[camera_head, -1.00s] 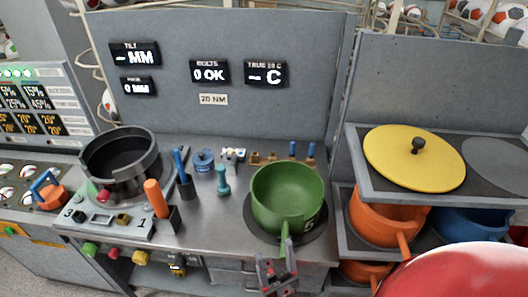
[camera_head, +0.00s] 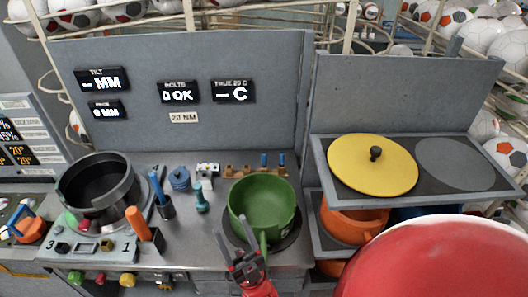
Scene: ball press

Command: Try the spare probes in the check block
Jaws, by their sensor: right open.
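Two blue-topped probes (camera_head: 264,160) stand upright in a row of small brass-coloured blocks (camera_head: 239,171) at the back of the steel bench. I cannot tell which piece is the check block; a small white-and-dark block (camera_head: 208,169) sits left of that row. A dark cup (camera_head: 167,211) holds a blue-handled tool (camera_head: 156,187). My right gripper (camera_head: 242,254) is open and empty at the bench front, by the handle of the green pan (camera_head: 262,203). Whether it touches the handle is unclear. My left gripper is out of view.
A dark round pot (camera_head: 98,184) stands at the left, with an orange-handled tool (camera_head: 137,222) beside it. A teal piece (camera_head: 201,199) and a blue spool (camera_head: 180,178) stand mid-bench. A yellow lid (camera_head: 372,166) lies on the right shelf, above an orange pot (camera_head: 352,222).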

